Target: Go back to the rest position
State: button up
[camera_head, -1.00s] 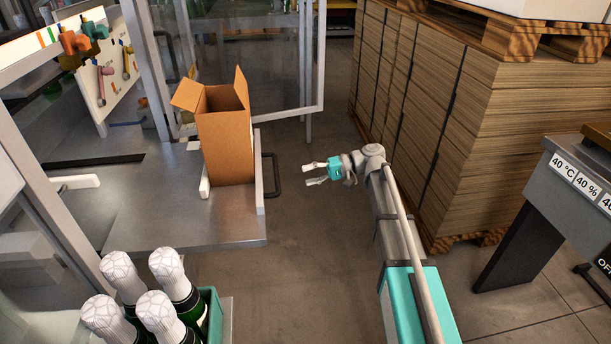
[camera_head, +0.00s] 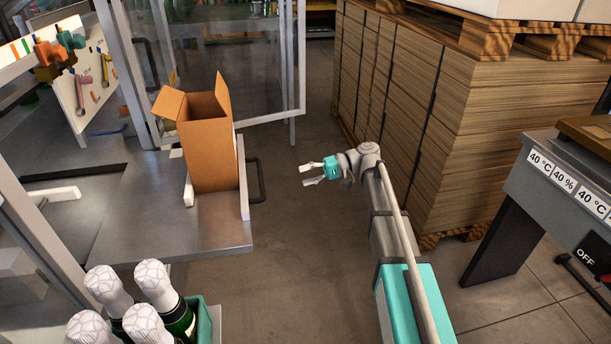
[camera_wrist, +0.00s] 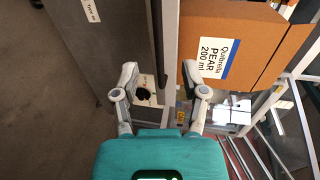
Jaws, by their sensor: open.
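My gripper (camera_head: 308,174) is open and empty. In the head view it hangs over the floor aisle, to the right of the metal table and apart from it. In the wrist view the two fingers of my gripper (camera_wrist: 166,80) stand apart with nothing between them. An open cardboard box (camera_head: 208,154) stands upright on the table, left of my gripper, its flaps raised. In the wrist view the box (camera_wrist: 270,25) shows a label reading "PEAR 200 ml".
The metal table (camera_head: 215,237) has a dark handle at its right edge. Several foil-topped bottles (camera_head: 155,280) stand in a green crate (camera_head: 205,325) at the lower left. Stacked cardboard on pallets (camera_head: 450,130) rises close to my arm. A grey control unit (camera_head: 560,190) is at the right. Floor lies between.

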dwell(0.4)
jog(key=s+d+f+m+t+h, duration=0.1)
jog(key=s+d+f+t+h, duration=0.1)
jog(key=s+d+f+h, duration=0.5)
jog(key=s+d+f+m+t+h+p, duration=0.1)
jog(key=s+d+f+h, duration=0.15)
jog(key=s+d, duration=0.4)
jog(key=s+d+f+m+t+h, duration=0.1)
jog(key=s+d+f+t+h, duration=0.1)
jog(key=s+d+f+h, duration=0.5)
notch_tip(320, 180, up, 22)
jog(key=w+d+y+p, duration=0.1)
jog(key=w+d+p, duration=0.1)
jog(key=p, duration=1.7)
jog(key=shift+s+d+y, duration=0.1)
jog(key=shift+s+y, duration=0.05)
jog(key=shift+y, duration=0.1)
